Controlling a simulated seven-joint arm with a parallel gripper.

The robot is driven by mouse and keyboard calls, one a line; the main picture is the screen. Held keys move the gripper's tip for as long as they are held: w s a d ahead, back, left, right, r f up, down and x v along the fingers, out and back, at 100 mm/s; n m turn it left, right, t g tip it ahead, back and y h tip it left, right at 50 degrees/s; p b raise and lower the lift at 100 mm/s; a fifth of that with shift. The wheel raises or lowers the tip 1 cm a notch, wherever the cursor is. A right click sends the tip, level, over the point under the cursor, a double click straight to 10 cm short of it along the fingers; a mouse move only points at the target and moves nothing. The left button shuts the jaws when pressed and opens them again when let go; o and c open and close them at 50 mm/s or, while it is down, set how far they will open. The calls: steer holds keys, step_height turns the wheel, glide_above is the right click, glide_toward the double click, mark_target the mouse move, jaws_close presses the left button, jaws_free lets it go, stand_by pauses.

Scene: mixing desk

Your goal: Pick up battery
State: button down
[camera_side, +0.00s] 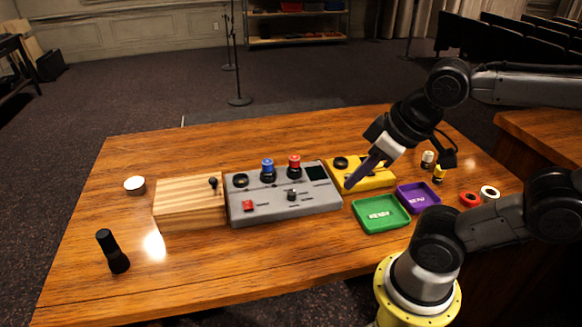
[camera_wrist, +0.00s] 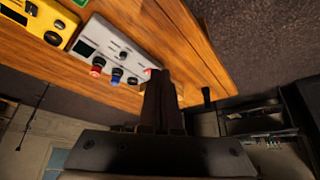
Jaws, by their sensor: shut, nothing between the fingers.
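Two small cylinders stand at the right of the desk in the side view: one white and dark (camera_side: 427,160), one yellow and black (camera_side: 439,174). They look like batteries, but they are too small to be sure. My gripper (camera_side: 350,185) is shut and empty, its long dark fingers pointing down and left above the front of the yellow box. It is left of both cylinders and apart from them. In the wrist view my gripper (camera_wrist: 158,73) shows its fingers together with nothing between them. I cannot make out either cylinder there.
A grey control box (camera_side: 285,204) with knobs and a yellow box (camera_side: 375,181) stand mid-desk. Green (camera_side: 381,228) and purple (camera_side: 417,209) trays lie before the cylinders. Red (camera_side: 469,199) and white (camera_side: 489,190) rings lie right. A wooden block (camera_side: 188,205) and black flashlight (camera_side: 113,252) are left.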

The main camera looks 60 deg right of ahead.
steer(key=c, duration=1.6)
jaws_free()
steer(key=shift+c, duration=1.9)
jaws_free()
